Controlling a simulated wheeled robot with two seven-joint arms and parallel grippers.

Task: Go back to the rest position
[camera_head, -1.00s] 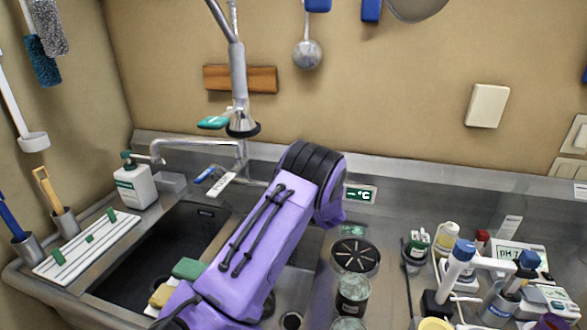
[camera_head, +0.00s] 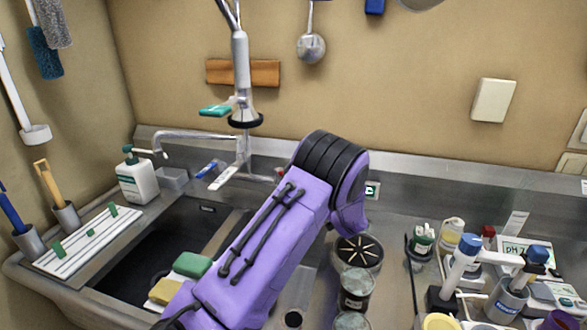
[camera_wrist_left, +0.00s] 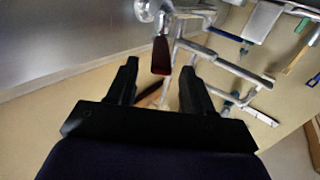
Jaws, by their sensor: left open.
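My left gripper (camera_wrist_left: 158,82) shows in the left wrist view, open, with its two black fingers apart and nothing held between them. A dark red piece (camera_wrist_left: 160,56) shows beyond the fingertips; I cannot tell what it is. My purple arm crosses the head view from the lower left over the sink, with its black-banded joint near the back wall. The gripper itself does not show in the head view. My right gripper is in neither view.
The sink basin (camera_head: 150,262) lies left of my arm, with a green sponge (camera_head: 192,264) and a soap bottle (camera_head: 137,180) by it. A spray tap (camera_head: 241,75) hangs behind. Right of the arm stand a dark jar (camera_head: 357,290) and a pH meter (camera_head: 528,250).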

